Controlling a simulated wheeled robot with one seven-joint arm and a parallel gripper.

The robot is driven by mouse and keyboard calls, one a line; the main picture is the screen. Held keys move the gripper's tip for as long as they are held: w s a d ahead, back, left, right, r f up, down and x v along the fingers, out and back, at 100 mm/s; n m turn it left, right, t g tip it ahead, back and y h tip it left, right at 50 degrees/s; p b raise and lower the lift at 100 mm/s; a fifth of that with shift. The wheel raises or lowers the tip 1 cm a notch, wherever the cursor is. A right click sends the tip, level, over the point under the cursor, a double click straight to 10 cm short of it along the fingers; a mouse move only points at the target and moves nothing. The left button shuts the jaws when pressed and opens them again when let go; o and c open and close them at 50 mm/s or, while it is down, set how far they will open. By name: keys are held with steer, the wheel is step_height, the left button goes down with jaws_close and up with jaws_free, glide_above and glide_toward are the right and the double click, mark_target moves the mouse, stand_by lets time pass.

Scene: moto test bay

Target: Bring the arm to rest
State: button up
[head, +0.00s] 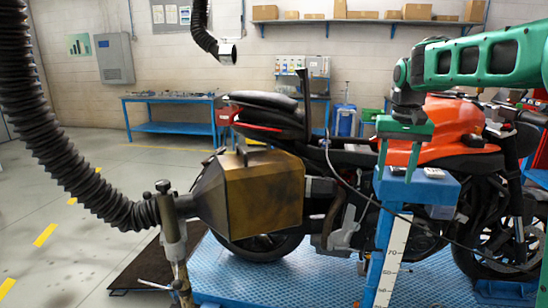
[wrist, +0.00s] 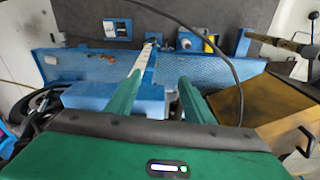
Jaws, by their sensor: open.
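My green arm reaches in from the upper right in the head view. My gripper (head: 396,162) points down over the top of a blue stand (head: 440,190), close to small grey-white pieces on it. In the wrist view my gripper (wrist: 160,82) shows two green fingers spread apart with nothing held between them. The blue stand top (wrist: 110,100) lies below the left finger there. I cannot tell whether the fingertips touch the stand.
An orange and black motorcycle (head: 460,125) stands on a blue lift platform (head: 310,275) behind the stand. A brass-coloured exhaust hood (head: 265,195) on a black hose (head: 60,140) is to the left. A dark cable (wrist: 215,45) crosses the wrist view. Floor at far left is open.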

steer(key=s+d+f+m, duration=0.1)
steer(key=s+d+f, duration=0.15)
steer(key=s, duration=0.45)
steer(key=s+d+f, duration=0.1)
steer(key=s+d, duration=0.2)
steer(key=s, duration=0.3)
steer(key=s+d+f+m, duration=0.1)
steer(key=s+d+f, duration=0.15)
steer(key=s, duration=0.45)
steer(key=s+f, duration=0.4)
steer(key=s, duration=0.5)
steer(key=s+f+m+g, duration=0.1)
steer(key=s+f, duration=0.3)
steer(key=s, duration=0.5)
steer(key=shift+d+y, duration=0.3)
steer(key=shift+d, duration=0.05)
steer(key=shift+w+f, duration=0.3)
steer(key=shift+w, duration=0.4)
